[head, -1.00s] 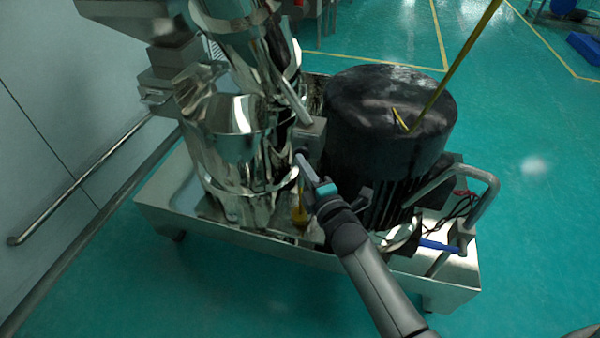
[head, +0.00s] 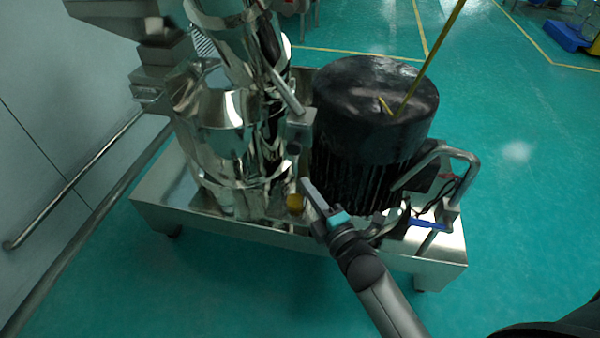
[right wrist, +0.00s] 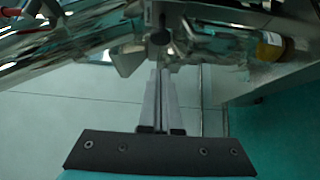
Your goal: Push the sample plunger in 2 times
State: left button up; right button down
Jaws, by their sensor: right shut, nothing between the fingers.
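The sample plunger appears to be the dark round knob (head: 294,146) on a small metal block at the side of the shiny steel sieve machine (head: 225,130). In the right wrist view the dark knob (right wrist: 160,37) is straight ahead of the fingertips, with a visible gap. My right gripper (head: 304,182) is shut and empty, just below the knob in the head view, beside the yellow part. Its two fingers lie together in the right wrist view (right wrist: 160,78). The knob's travel cannot be told. My left gripper is not in view.
A black ribbed motor (head: 370,125) stands right of the knob. A yellow part (head: 295,204) sits low beside my gripper. The steel base tray (head: 230,232) has a bent tube handle (head: 468,158) at right. A wall with a rail (head: 75,182) is at left; open floor lies in front.

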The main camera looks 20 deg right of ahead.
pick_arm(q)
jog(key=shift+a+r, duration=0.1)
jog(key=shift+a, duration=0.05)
pick_arm(e)
jog(key=shift+s+d, duration=0.1)
jog(key=shift+s, duration=0.75)
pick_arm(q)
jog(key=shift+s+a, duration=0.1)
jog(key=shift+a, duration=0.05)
